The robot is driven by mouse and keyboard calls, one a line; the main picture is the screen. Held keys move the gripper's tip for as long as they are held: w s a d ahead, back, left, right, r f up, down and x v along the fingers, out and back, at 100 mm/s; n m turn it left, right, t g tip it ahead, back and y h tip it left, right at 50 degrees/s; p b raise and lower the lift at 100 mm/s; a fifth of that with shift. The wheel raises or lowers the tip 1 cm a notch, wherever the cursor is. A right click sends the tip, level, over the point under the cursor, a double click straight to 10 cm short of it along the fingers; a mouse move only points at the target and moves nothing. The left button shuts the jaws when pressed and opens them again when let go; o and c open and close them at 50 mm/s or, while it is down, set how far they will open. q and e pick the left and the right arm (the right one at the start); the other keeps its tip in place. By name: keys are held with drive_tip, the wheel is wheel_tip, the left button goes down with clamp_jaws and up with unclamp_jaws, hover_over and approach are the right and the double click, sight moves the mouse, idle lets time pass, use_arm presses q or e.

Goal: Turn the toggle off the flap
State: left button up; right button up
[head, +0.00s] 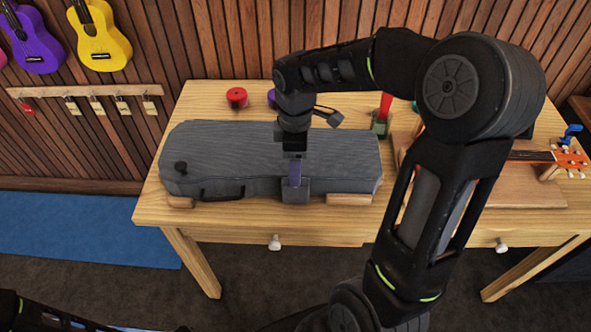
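A long grey ukulele case (240,155) lies closed on the wooden table. On its front, right of the handle, is a dark grey square piece (295,190), seemingly the flap. I cannot tell whether this is the toggle. My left gripper is out of view; only part of that arm shows at the bottom left.
The case has a black handle (222,192) and a black knob (181,167), with wooden blocks (349,199) at its front. A red roll (236,97) stands behind it. At right, a ukulele neck (530,156) lies over a wooden board (500,190). The table's left front is clear.

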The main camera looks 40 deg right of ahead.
drive_tip(key=shift+f, duration=1.85)
drive_tip(key=c, duration=1.4)
